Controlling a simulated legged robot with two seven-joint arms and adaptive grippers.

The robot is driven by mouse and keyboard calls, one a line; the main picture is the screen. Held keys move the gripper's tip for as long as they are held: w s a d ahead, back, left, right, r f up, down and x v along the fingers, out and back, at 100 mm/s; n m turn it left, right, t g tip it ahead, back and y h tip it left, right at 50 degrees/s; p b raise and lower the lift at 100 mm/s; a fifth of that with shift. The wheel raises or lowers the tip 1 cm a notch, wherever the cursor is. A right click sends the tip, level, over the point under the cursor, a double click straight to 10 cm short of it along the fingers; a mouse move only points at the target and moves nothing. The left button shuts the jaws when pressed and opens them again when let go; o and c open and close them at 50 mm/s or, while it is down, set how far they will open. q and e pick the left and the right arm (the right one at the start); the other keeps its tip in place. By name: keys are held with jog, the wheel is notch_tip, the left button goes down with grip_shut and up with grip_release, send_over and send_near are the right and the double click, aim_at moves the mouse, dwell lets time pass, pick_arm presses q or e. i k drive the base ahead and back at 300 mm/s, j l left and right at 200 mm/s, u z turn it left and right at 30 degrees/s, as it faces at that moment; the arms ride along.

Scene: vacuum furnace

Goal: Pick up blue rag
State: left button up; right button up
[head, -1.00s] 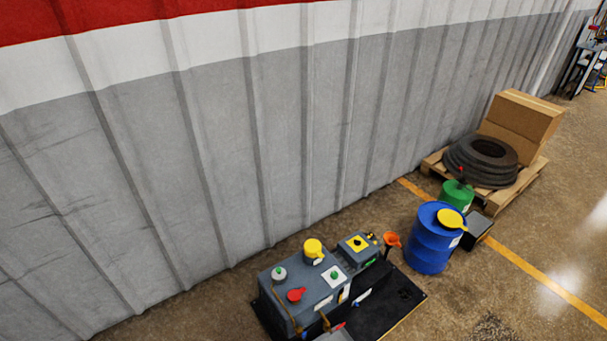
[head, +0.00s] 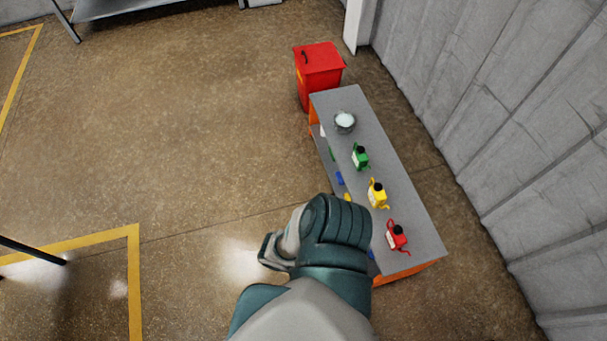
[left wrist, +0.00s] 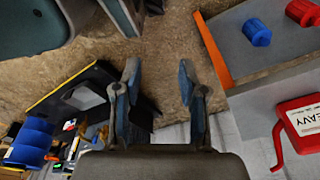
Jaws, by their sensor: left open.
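I cannot make out a blue rag in either view. In the head view, a small blue item (head: 340,178) shows at the left side of the grey-topped bench (head: 408,205); it is too small to identify. My left gripper (left wrist: 158,85) is open and empty in the left wrist view, over brown floor beside an orange bench edge (left wrist: 213,50). In the head view, an arm of mine reaches up from the bottom centre, and I see no fingers there. My right gripper does not show.
A blue canister (left wrist: 257,32) shows in the wrist view.

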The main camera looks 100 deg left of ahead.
aim_at(340, 180)
jog(key=u, duration=2.75)
jog(key=z, duration=3.75)
jog(key=u, duration=3.75)
